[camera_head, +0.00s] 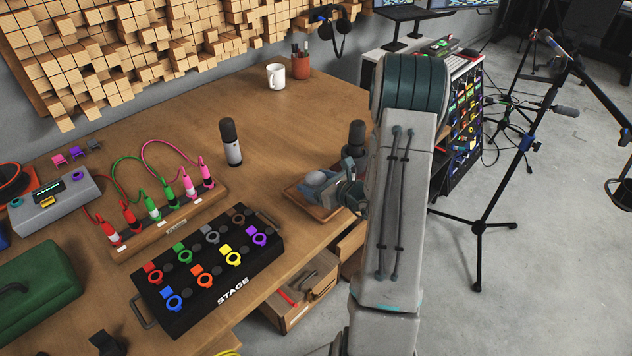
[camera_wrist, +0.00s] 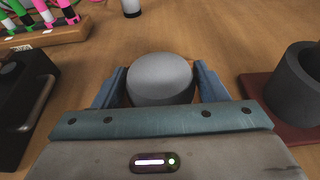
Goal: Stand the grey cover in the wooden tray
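The grey cover (camera_wrist: 160,78), rounded and smooth, sits between my gripper's two blue-grey fingers in the wrist view, with a finger against each side. In the head view, the cover (camera_head: 318,179) shows pale at the tip of my gripper (camera_head: 338,187). The wooden tray (camera_head: 302,203) is on the table near its right edge, under and around the cover in the picture. My gripper and arm hide much of the tray. I cannot tell whether the cover touches the tray floor.
A dark upright cylinder (camera_head: 357,136) stands just behind my gripper; it also shows on a dark red base in the wrist view (camera_wrist: 298,80). A silver microphone (camera_head: 231,143) stands farther left. The black pedalboard (camera_head: 215,270) lies front left, above an open drawer (camera_head: 300,290).

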